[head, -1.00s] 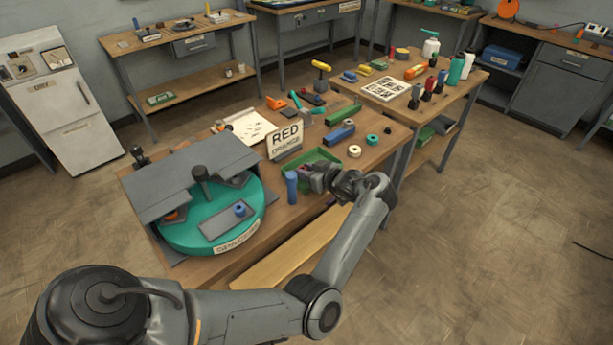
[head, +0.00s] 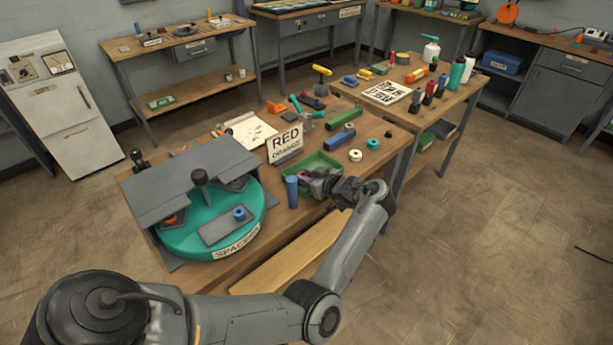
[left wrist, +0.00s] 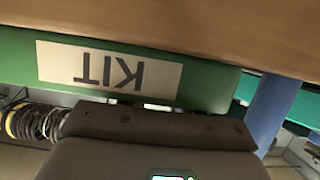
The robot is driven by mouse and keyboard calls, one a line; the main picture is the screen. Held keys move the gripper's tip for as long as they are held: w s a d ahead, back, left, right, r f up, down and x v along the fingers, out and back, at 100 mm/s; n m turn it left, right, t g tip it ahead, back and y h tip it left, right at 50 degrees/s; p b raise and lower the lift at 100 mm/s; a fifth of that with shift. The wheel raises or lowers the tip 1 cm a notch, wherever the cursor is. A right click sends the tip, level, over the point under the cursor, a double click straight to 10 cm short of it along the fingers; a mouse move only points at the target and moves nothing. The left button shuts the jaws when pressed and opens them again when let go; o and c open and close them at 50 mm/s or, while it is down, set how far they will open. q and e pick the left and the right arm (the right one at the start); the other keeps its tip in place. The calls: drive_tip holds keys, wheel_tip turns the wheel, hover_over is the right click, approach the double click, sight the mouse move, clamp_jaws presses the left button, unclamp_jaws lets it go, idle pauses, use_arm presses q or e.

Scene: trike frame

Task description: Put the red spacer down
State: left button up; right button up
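My left gripper (head: 314,186) is at the near side of the green tray (head: 318,160), low over its near edge. In the left wrist view the tray's green wall (left wrist: 210,85) bears a KIT label, and a dark bar of my gripper lies right against it in the picture. My fingertips and anything between them are hidden, so I cannot tell whether it is open or shut. I cannot make out a red spacer at the gripper or in the tray. A blue cylinder (head: 291,190) stands left of the gripper. My right gripper is not in view.
A teal turntable (head: 190,245) labelled for spacers, partly under a grey cover (head: 180,180), holds a blue spacer (head: 239,214). A sign reading RED (head: 285,142) stands behind the tray. White (head: 355,156) and teal (head: 373,143) rings lie right of the tray.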

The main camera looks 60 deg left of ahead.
use_arm(q)
drive_tip(key=shift+o, duration=1.2)
drive_tip(key=shift+d+f, duration=0.15)
drive_tip(key=shift+f, duration=0.65)
drive_tip(key=shift+r, duration=0.45)
drive_tip(key=shift+d+r+p, duration=0.25)
drive_tip(key=shift+r+p, duration=0.05)
drive_tip(key=p+v, duration=0.2)
drive_tip(key=v, duration=1)
drive_tip(key=shift+a+r+p, duration=0.15)
drive_tip(key=shift+r+p, duration=0.15)
drive_tip(key=shift+p, duration=0.05)
